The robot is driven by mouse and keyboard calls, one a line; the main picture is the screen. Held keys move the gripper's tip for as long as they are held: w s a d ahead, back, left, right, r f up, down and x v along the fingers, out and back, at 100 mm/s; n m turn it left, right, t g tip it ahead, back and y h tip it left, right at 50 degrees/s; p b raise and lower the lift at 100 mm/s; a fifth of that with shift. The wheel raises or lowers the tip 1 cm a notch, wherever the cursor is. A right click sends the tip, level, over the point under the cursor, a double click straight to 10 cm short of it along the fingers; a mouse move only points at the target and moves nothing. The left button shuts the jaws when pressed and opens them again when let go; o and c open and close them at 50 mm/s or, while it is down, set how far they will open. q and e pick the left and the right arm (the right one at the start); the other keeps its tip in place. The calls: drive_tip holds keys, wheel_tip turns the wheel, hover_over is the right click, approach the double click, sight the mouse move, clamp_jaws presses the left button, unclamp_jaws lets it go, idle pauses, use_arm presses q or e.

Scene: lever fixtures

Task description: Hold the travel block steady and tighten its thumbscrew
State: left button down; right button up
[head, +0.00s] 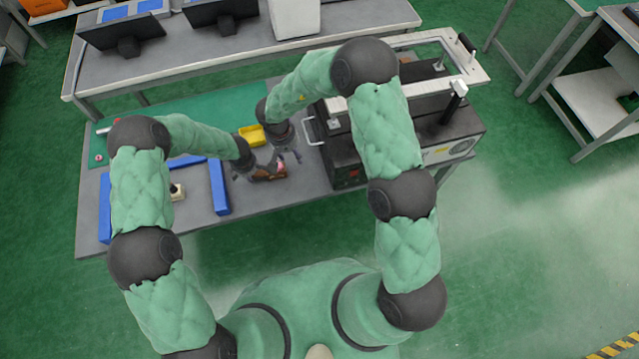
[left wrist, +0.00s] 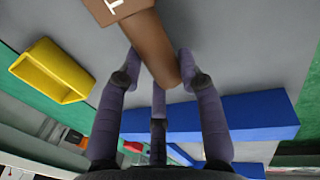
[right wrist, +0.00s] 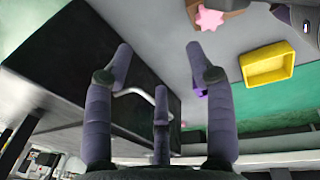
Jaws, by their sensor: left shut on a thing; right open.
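The brown travel block (head: 274,177) is near the middle of the table. In the left wrist view its white-marked body (left wrist: 112,8) has a round brown handle (left wrist: 150,45). My left gripper (head: 254,175) is shut around this handle, one finger on each side. The pink star-shaped thumbscrew (right wrist: 208,18) sits at the block's side in the right wrist view, near the top edge. My right gripper (right wrist: 159,50) is open and empty. Its fingers are apart from the thumbscrew, which lies beyond the right-hand finger. Much of the block is hidden by the grippers in the head view.
A yellow bin (head: 251,135) stands behind the block. Blue bars (head: 219,188) and a small white box with a dark knob (head: 178,192) lie to the left. A black machine (head: 348,160) with a metal handle (right wrist: 135,93) stands close on the right.

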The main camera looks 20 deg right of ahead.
drive_tip(key=shift+n+t, duration=0.3)
drive_tip(key=shift+t, duration=0.6)
drive_tip(key=s+d+f, duration=0.4)
drive_tip(key=s, duration=0.1)
drive_tip(key=s+d+f, duration=0.2)
drive_tip(key=s, duration=0.1)
drive_tip(key=shift+d+f, duration=0.15)
drive_tip(key=shift+f, duration=0.05)
drive_tip(key=shift+s+d+f, duration=0.1)
drive_tip(key=shift+s+f, duration=0.45)
drive_tip(key=shift+s, duration=0.35)
drive_tip(key=shift+w+r+m, duration=0.15)
drive_tip(key=shift+w+m, duration=0.25)
drive_tip(key=shift+m, duration=0.1)
drive_tip(key=w+a+r+m+g+y, duration=0.1)
drive_tip(key=w+a+r+m, duration=0.4)
drive_tip(key=m, duration=0.7)
drive_tip(key=w+a+r+m+g+y, duration=0.1)
drive_tip(key=w+a+r+m, duration=0.5)
drive_tip(key=m, duration=0.5)
wheel_tip(320, 180, down, 12)
drive_tip(key=shift+f, duration=0.15)
